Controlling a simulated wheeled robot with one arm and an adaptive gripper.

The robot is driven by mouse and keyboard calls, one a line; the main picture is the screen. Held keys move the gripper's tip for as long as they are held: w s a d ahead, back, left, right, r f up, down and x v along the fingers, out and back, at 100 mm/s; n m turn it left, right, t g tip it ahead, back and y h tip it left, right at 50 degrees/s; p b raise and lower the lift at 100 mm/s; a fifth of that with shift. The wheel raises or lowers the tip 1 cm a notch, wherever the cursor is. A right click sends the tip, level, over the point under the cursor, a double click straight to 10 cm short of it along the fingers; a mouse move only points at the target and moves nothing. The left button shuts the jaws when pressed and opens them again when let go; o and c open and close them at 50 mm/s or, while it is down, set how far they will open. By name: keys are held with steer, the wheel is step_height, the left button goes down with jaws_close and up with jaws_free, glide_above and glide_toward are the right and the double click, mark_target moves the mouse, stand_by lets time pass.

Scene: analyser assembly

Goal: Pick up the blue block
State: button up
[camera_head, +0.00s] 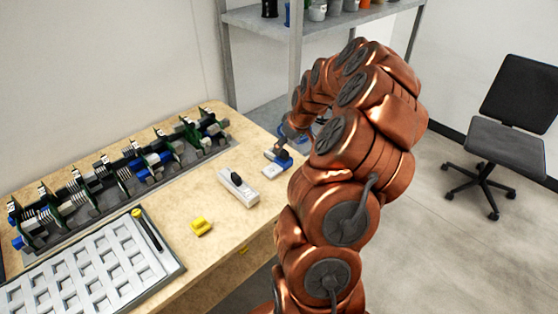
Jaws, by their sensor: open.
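A small blue block (285,163) lies near the right edge of the wooden table, beside a small white piece (271,171). It is too small to tell whether the two touch or are joined. My gripper (284,145) is open, at the far end of my copper arm, close above the blue block. My wrist partly covers the fingers, and I cannot tell whether they touch the block.
A white block with a black knob (238,190) and a yellow block (201,227) stand on the table (215,260). A rack (95,203) of boards and a tray (172,267) fill the left. A shelf (250,17) stands behind, a chair (506,145) right.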

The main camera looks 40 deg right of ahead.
mark_target(281, 156)
steer(key=shift+a+p+x, duration=0.15)
steer(key=shift+p+x, duration=0.5)
steer(key=shift+x, duration=0.95)
steer(key=shift+a+p+x, duration=0.1)
steer(key=shift+p+x, duration=0.55)
steer(key=shift+x, duration=1)
steer(key=shift+s, duration=0.1)
steer(key=c, duration=1.3)
steer(key=shift+f, duration=0.1)
steer(key=shift+c, duration=0.2)
